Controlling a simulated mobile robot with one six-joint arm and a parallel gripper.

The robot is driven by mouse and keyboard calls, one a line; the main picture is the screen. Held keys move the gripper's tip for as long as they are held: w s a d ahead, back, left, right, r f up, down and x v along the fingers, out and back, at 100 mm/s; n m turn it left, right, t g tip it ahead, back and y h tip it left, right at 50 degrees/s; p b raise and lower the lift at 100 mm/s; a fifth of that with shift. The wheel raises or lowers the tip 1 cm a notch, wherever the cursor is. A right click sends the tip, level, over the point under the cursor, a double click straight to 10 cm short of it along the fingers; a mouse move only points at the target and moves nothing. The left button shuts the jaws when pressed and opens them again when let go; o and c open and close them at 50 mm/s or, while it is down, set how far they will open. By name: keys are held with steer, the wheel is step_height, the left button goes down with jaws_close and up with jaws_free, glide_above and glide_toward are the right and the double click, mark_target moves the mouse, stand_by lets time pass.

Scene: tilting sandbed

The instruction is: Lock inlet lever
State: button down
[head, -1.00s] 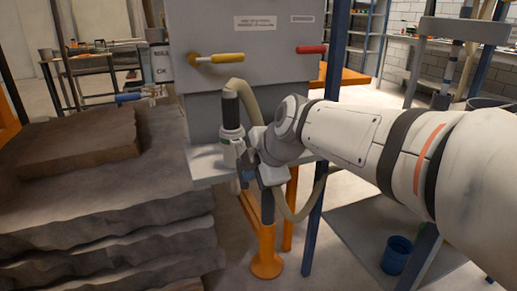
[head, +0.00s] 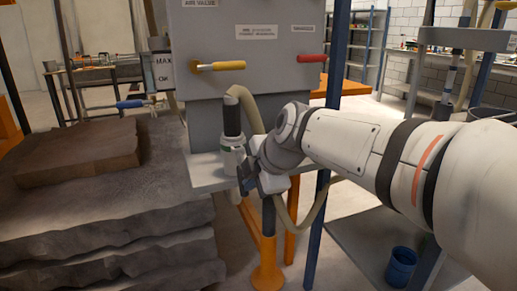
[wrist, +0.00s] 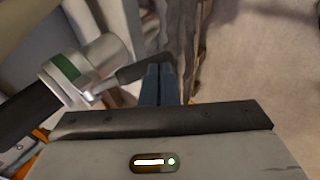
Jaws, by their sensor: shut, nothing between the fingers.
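A pale coupling with a green band (head: 232,158) stands upright on the grey ledge at the cabinet's foot, with a black hose sleeve on top. In the wrist view the coupling (wrist: 85,68) lies at the left, and a small lever with a dark grip (wrist: 145,68) sticks out from it to the right. This looks like the inlet lever. My gripper (head: 243,182) is beside the coupling, low on its right front. In the wrist view its blue fingers (wrist: 160,84) are together and empty, close by the lever's tip. I cannot tell whether they touch it.
The grey cabinet (head: 270,98) above carries a yellow handle (head: 222,66) and a red handle (head: 311,58). A layered sand block (head: 100,235) fills the left. A blue post (head: 318,215) stands just right of the ledge.

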steer(key=p+v, duration=0.2)
steer(key=v, duration=0.5)
steer(key=shift+s+r, duration=0.15)
steer(key=shift+r, duration=0.15)
steer(key=shift+d, duration=0.2)
